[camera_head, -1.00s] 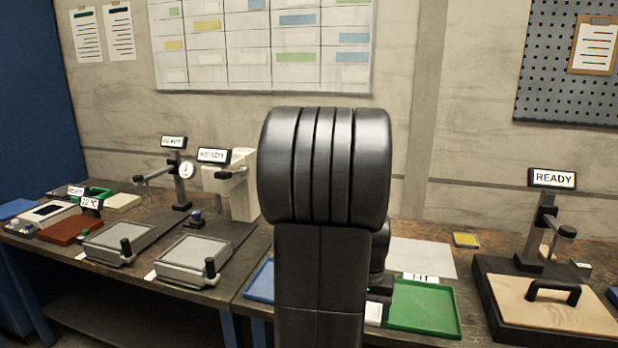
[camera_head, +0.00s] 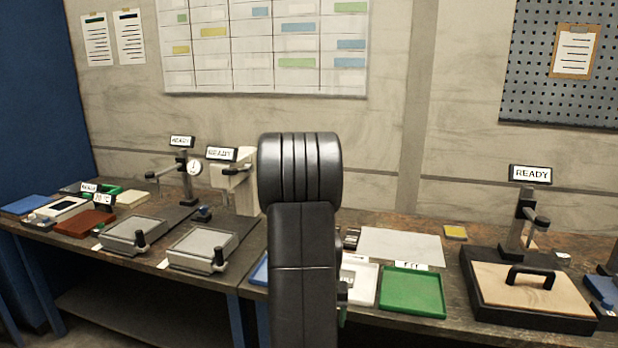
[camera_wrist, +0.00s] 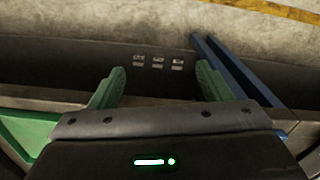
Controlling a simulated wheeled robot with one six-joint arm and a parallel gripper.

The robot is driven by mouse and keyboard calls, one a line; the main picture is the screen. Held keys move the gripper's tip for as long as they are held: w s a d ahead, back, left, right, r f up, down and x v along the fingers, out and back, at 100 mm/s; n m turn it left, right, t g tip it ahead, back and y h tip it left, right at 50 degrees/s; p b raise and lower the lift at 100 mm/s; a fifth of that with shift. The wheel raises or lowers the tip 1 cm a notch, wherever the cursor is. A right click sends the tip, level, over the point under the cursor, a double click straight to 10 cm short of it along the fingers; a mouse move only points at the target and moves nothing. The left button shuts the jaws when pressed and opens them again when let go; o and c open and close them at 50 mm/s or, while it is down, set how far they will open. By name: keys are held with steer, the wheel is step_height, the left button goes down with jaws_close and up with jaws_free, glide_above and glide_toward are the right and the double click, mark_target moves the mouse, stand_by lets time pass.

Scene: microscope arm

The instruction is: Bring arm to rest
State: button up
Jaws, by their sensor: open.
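My gripper (camera_wrist: 158,88) shows in the wrist view with its two green fingers spread apart and nothing between them. Behind the fingers are a dark panel with small marked labels (camera_wrist: 158,62) and a blue bar (camera_wrist: 240,72). In the head view my dark arm stands upright in the middle, in front of the bench, and hides my gripper almost entirely. The microscope arm cannot be identified for certain; several stands with READY signs, such as the right one (camera_head: 525,215), are on the bench.
A green tray (camera_head: 413,291) and a white tray (camera_head: 360,284) lie right of my arm. A wooden board with a black handle (camera_head: 535,287) is farther right. Two grey-topped plates (camera_head: 202,248) lie left. A pale sheet (camera_head: 400,246) lies behind the trays.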

steer(key=shift+w+a+f+n, duration=0.15)
steer(key=shift+w+a+f, duration=0.15)
steer(key=shift+a+f, duration=0.2)
steer(key=shift+w+a+f+n, duration=0.15)
steer(key=shift+w+a+f, duration=0.2)
steer(key=shift+a, duration=0.2)
steer(key=shift+s, duration=0.1)
